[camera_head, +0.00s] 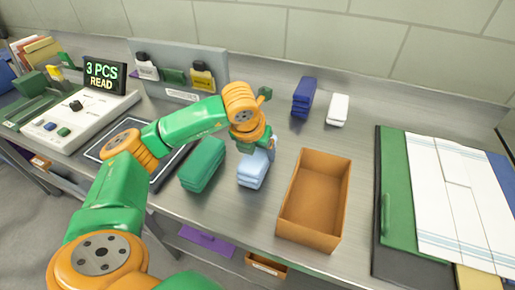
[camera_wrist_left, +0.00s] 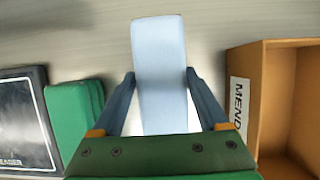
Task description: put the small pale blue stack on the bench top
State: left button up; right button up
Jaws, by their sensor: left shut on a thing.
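The small pale blue stack (camera_head: 254,168) is at the middle of the metal bench top (camera_head: 255,220), between a green stack and an open box. In the left wrist view the pale blue stack (camera_wrist_left: 160,75) stands between the two fingers. My left gripper (camera_head: 262,146) comes down on it from above and is shut on it; in the left wrist view the fingers (camera_wrist_left: 160,80) press on both its sides. In the head view the stack looks at or just above the bench; I cannot tell if it touches. My right gripper is not in view.
A green stack (camera_head: 203,164) lies left of the pale blue one. An open orange-brown box (camera_head: 345,200) stands to the right. A dark blue stack (camera_head: 303,98) and a white stack (camera_head: 338,109) lie behind. Bare bench shows around them. A green folder (camera_head: 396,180) lies far right.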

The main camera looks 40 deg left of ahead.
pick_arm(q)
jog(key=shift+d+f, duration=0.1)
jog(key=shift+f, duration=0.05)
jog(key=o, duration=1.4)
jog(key=shift+r, duration=0.3)
jog(key=shift+s+r, duration=0.15)
jog(key=shift+r, duration=0.15)
jog(key=v, duration=0.8)
jog(key=shift+s+d+r, duration=0.1)
jog(key=shift+s+r, duration=0.05)
jog(key=shift+r, duration=0.1)
jog(key=p+v, duration=0.1)
jog(key=v, duration=0.1)
jog(key=shift+s+r, duration=0.2)
jog(key=shift+r, duration=0.05)
jog(key=shift+r, duration=0.1)
